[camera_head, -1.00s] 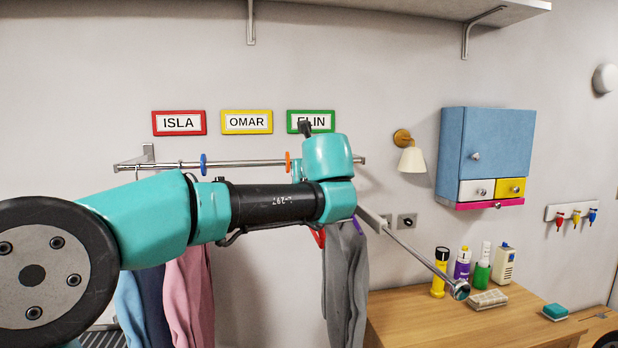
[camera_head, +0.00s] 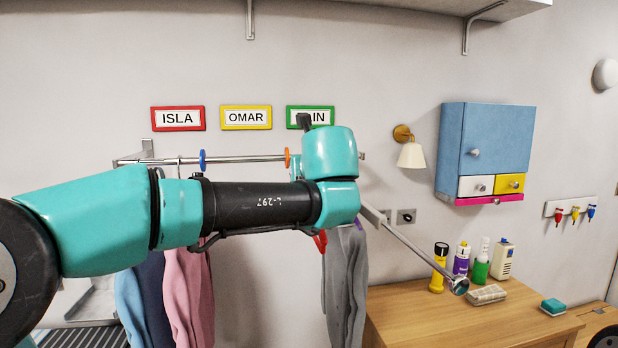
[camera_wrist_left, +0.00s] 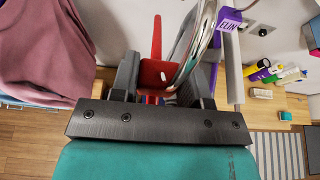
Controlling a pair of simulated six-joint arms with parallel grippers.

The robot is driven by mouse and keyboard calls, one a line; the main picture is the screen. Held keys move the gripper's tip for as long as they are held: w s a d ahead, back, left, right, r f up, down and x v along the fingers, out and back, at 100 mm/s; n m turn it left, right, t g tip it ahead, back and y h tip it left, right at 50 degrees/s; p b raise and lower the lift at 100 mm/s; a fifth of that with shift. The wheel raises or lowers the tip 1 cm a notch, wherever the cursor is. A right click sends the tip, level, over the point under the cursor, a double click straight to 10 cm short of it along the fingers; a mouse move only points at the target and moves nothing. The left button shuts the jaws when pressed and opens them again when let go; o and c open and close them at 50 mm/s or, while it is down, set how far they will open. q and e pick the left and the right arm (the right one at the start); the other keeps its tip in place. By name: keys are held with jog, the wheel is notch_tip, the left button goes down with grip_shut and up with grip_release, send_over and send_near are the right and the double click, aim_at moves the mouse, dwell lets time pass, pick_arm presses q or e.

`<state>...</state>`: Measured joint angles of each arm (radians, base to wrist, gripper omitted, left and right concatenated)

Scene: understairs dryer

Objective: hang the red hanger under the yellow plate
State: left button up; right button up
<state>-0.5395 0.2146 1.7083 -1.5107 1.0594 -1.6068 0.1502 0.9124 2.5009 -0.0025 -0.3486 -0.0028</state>
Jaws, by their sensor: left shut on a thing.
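The yellow plate (camera_head: 246,118) reads OMAR and is on the wall above the metal rail (camera_head: 245,159), between the red ISLA plate (camera_head: 178,118) and the green plate (camera_head: 309,117). The red hanger (camera_head: 320,242) shows only as a small red piece below my left arm in the head view. In the left wrist view the red hanger (camera_wrist_left: 155,72) is between the fingers of my left gripper (camera_wrist_left: 168,82), which is shut on it. My left arm hides the gripper in the head view. My right gripper is not in view.
A blue ring (camera_head: 202,160) and an orange ring (camera_head: 288,158) sit on the rail. Light blue, navy and pink clothes (camera_head: 187,290) hang at left. A grey garment (camera_head: 345,280) hangs at right. A purple ELIN tag (camera_wrist_left: 229,20) is close to the gripper.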

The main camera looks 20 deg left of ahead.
pick_arm(q)
jog(key=s+f, duration=0.1)
jog(key=s, duration=1.9)
jog(key=shift+a+f, duration=0.25)
jog(key=shift+f, duration=0.15)
jog(key=w+a+f, duration=0.1)
jog(key=w+a, duration=0.4)
jog(key=w, duration=0.5)
jog(key=w+a+f, duration=0.1)
jog(key=w+a, duration=0.4)
jog(key=w, duration=0.5)
jog(key=w+a, duration=0.5)
jog(key=w, duration=0.5)
jog(key=shift+f, duration=0.4)
jog(key=o, duration=1.3)
jog(key=shift+c, duration=0.2)
